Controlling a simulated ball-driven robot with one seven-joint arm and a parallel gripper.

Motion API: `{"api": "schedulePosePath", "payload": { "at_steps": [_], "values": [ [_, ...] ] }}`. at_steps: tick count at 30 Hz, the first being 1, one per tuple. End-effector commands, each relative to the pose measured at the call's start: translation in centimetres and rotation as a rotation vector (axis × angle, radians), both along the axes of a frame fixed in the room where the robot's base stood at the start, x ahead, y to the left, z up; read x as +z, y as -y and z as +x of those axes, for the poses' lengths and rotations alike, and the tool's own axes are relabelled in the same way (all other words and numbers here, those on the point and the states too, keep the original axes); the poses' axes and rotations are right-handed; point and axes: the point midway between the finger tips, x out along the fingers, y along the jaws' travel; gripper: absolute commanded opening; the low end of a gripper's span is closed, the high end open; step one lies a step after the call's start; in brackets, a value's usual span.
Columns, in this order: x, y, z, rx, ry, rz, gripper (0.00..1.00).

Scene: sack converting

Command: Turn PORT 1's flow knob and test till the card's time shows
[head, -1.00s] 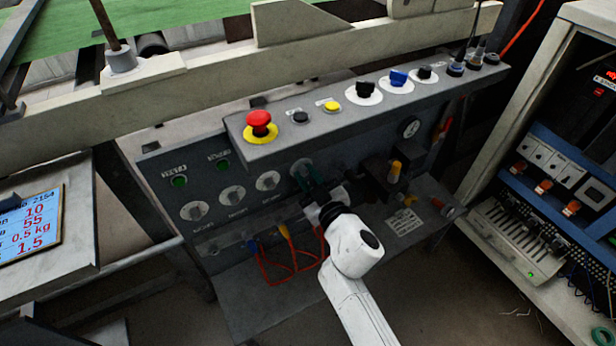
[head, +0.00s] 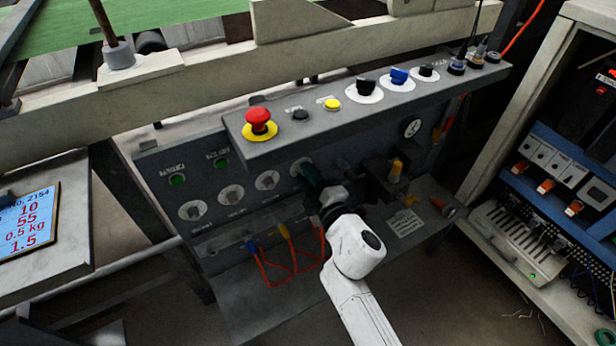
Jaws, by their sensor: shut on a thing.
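Below the grey control shelf, a dark panel carries a row of round white dials: (head: 193,211), (head: 231,194), (head: 267,180) and a rightmost dial (head: 297,168). The dial labels are too small to read, so I cannot tell which is PORT 1. The card (head: 42,228) at the left shows 2154, 10, 55, 0.5 kg and 1.5.
The shelf above has a red mushroom button (head: 258,121), a yellow button (head: 332,104) and a blue knob (head: 399,75). Two green buttons (head: 177,180) (head: 221,162) sit on the panel. A small gauge (head: 412,128) and orange-capped fitting (head: 396,168) are right of my gripper. Red hoses (head: 291,268) hang below.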

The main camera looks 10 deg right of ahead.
Motion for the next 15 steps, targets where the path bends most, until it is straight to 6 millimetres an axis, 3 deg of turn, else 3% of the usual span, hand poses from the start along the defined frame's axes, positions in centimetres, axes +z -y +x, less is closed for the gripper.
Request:
{"api": "schedulePosePath", "payload": {
  "at_steps": [15],
  "values": [
    [-0.16,-0.09,-0.06,0.002,0.036,-0.144,0.00]
  ]
}}
